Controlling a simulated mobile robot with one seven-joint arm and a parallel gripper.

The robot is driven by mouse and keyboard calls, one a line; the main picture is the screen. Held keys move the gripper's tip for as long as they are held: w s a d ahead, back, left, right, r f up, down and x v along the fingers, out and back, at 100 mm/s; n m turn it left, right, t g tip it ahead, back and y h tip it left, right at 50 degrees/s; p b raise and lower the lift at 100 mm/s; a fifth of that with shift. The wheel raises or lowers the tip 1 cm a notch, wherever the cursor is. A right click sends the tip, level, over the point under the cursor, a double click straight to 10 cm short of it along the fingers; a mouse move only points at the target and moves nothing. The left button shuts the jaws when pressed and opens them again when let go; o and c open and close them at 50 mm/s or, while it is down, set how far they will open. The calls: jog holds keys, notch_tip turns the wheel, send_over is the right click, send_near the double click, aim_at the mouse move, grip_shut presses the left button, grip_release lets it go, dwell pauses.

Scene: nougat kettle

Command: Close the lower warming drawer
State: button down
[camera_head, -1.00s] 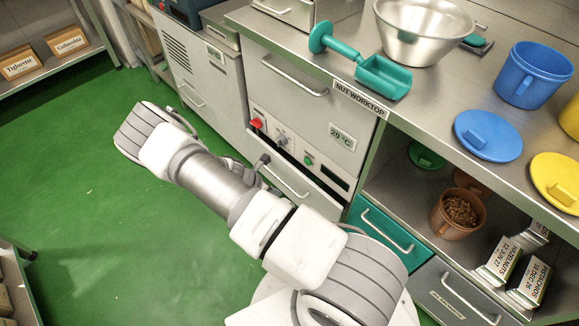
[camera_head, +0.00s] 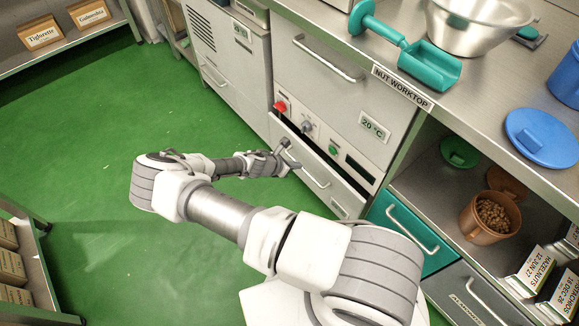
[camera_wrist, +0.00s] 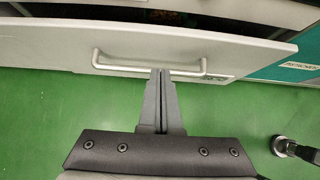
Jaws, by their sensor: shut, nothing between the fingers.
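The lower warming drawer (camera_head: 342,192) is a grey metal front with a bar handle, below the control panel of the steel cabinet. It stands partly open, with a dark gap above its front edge. In the wrist view its front (camera_wrist: 60,45) crosses the top of the picture, with the bar handle (camera_wrist: 120,66) along its lower part. My gripper (camera_head: 294,165) is at the drawer front, near the handle. In the wrist view my gripper (camera_wrist: 162,73) is shut and empty, its fingertips overlapping the handle bar. I cannot tell whether they touch it.
A control panel with a red knob (camera_head: 281,106) and green button (camera_head: 333,149) sits above the drawer. A teal drawer (camera_head: 395,235) is to the right. The worktop (camera_head: 490,85) overhangs the shelf. Green floor (camera_head: 120,110) is free to the left; a shelf with boxes (camera_head: 10,265) stands lower left.

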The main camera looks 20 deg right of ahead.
aim_at(314, 159)
jog(key=d, duration=0.1)
jog(key=w+d+f+b, duration=0.1)
jog(key=d, duration=0.1)
jog(key=d+f, duration=0.1)
jog(key=shift+w+d+f+b, duration=0.1)
jog(key=shift+w+d+b, duration=0.2)
jog(key=shift+w+d, duration=0.25)
jog(key=shift+d, duration=0.25)
jog(key=shift+d, duration=0.1)
